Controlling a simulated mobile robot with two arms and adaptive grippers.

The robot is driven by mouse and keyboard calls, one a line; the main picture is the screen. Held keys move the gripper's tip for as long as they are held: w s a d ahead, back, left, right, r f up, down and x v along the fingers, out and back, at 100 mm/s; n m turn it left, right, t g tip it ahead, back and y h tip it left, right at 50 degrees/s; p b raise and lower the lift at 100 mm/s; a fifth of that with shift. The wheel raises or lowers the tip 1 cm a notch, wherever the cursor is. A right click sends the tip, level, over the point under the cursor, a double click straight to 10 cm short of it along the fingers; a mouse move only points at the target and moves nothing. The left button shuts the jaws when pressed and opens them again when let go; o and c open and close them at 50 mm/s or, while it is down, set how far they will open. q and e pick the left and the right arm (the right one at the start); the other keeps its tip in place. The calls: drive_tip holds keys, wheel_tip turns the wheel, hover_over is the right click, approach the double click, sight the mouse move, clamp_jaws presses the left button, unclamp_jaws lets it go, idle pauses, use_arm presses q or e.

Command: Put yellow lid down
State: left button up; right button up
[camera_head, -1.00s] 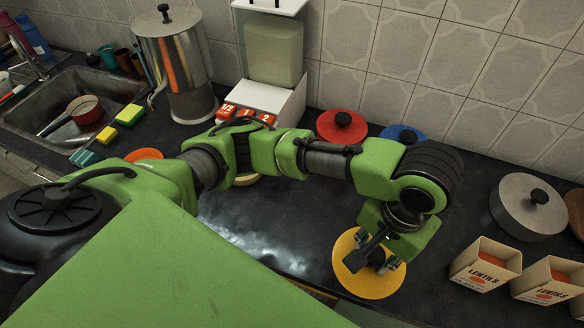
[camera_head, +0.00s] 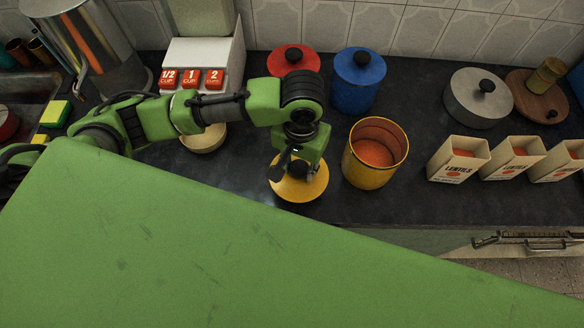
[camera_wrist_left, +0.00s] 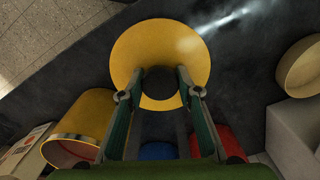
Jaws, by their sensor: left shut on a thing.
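The yellow lid (camera_head: 312,190) is a round disc with a dark knob (camera_head: 298,169), left of the open yellow tumbler (camera_head: 368,173). My left gripper (camera_head: 291,160) is above the lid, its fingers closed around the knob. In the left wrist view the lid (camera_wrist_left: 150,40) lies flat across the fingertips (camera_wrist_left: 159,84), and the tumbler (camera_wrist_left: 78,128) is at lower left. The lid is low over the dark counter; I cannot tell whether it touches. The tumbler is uncovered, with orange-red contents. My right gripper is not in view.
Red-lidded (camera_head: 293,59) and blue-lidded (camera_head: 359,83) tumblers stand behind. A pale bowl (camera_head: 203,139) is left of the lid. Lentils boxes (camera_head: 458,162) and a lidded steel pot (camera_head: 476,98) are at right. The counter's front edge runs below the lid.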

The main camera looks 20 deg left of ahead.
sight(293, 172)
use_arm(q)
drive_tip(key=shift+w+a+f, duration=0.35)
drive_tip(key=shift+a+f, duration=0.15)
drive_tip(key=shift+f, duration=0.1)
drive_tip(key=shift+w+a+f, duration=0.15)
drive_tip(key=shift+w+f, duration=0.1)
drive_tip(key=shift+f, duration=0.25)
drive_tip(key=f, duration=0.1)
drive_tip(key=f+p, duration=0.1)
drive_tip(key=f, duration=0.1)
drive_tip(key=shift+w+a, duration=0.2)
drive_tip(key=shift+a, duration=0.2)
drive_tip(key=shift+f, duration=0.45)
drive_tip(key=shift+d, duration=0.1)
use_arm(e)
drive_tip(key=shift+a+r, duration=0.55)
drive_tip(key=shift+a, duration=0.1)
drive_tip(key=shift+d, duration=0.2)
use_arm(q)
drive_tip(key=o, duration=1.1)
drive_tip(key=shift+f, duration=0.15)
drive_tip(key=shift+o, duration=0.2)
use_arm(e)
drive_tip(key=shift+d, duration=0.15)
